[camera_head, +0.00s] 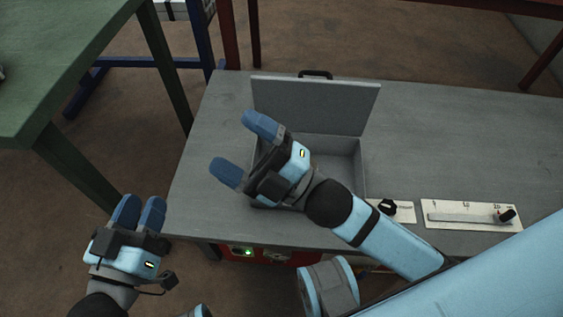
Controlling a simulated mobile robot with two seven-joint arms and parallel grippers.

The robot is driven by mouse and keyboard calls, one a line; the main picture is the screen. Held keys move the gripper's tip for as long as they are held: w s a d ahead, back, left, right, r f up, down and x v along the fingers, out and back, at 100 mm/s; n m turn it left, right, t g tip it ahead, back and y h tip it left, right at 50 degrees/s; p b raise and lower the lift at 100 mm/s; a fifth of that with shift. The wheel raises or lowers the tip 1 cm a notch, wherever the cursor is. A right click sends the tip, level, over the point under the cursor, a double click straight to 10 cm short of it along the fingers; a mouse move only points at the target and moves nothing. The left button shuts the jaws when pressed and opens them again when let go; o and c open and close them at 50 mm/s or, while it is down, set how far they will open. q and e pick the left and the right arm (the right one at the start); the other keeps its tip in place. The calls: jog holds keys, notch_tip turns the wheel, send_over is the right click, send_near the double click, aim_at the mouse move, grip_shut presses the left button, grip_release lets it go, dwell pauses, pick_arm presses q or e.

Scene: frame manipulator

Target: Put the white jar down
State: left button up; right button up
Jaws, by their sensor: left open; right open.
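No white jar shows in the head view. My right gripper (237,148) reaches in from the right, over the left part of an open grey case on the table. Its blue fingers are spread wide with nothing between them. My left gripper (140,209) is at the lower left, off the table's left edge. Its blue fingers stand close together with a small gap, and I see nothing held in them. My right gripper and forearm hide part of the case's inside and its front left corner.
The grey case (346,158) has its lid (315,105) raised at the back. Panels with a black knob (387,207) and a slider (465,216) lie at the table's front right. The grey table (450,140) is clear behind them. A green table (60,60) stands at left.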

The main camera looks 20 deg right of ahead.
jog(key=d+f+m+h, duration=0.3)
jog(key=m+h, duration=0.1)
jog(key=m, duration=0.5)
jog(key=s+d+f+m+t+h, duration=0.1)
jog(key=d+f+m+h, duration=0.2)
jog(key=m, duration=0.7)
jog(key=shift+f+h, duration=0.3)
jog(key=shift+h, duration=0.7)
